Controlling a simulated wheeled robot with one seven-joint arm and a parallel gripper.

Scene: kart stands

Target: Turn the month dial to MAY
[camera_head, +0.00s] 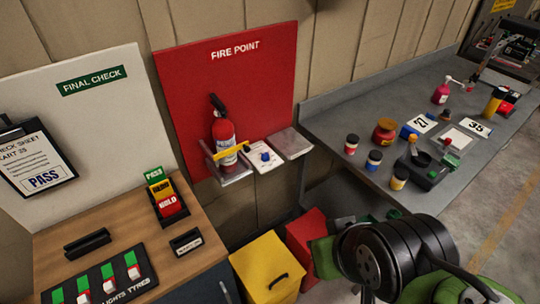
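A small blue knob (265,156) stands on a white card or plate (268,167) on the ledge of the red FIRE POINT board (228,90). It may be the month dial, but the marks around it are too small to read and its setting cannot be told. A red fire extinguisher (223,134) with a yellow strap stands just left of it on its bracket. A black and green part of my arm shows at the lower right, apart from the knob. I cannot make out my gripper's fingers in this view.
A grey plate (290,143) lies right of the card. A yellow bin (266,268) and a red bin (306,238) stand below. A wooden bench (110,226) with switches is at left. A grey workbench (330,120) with bottles and jars is at right.

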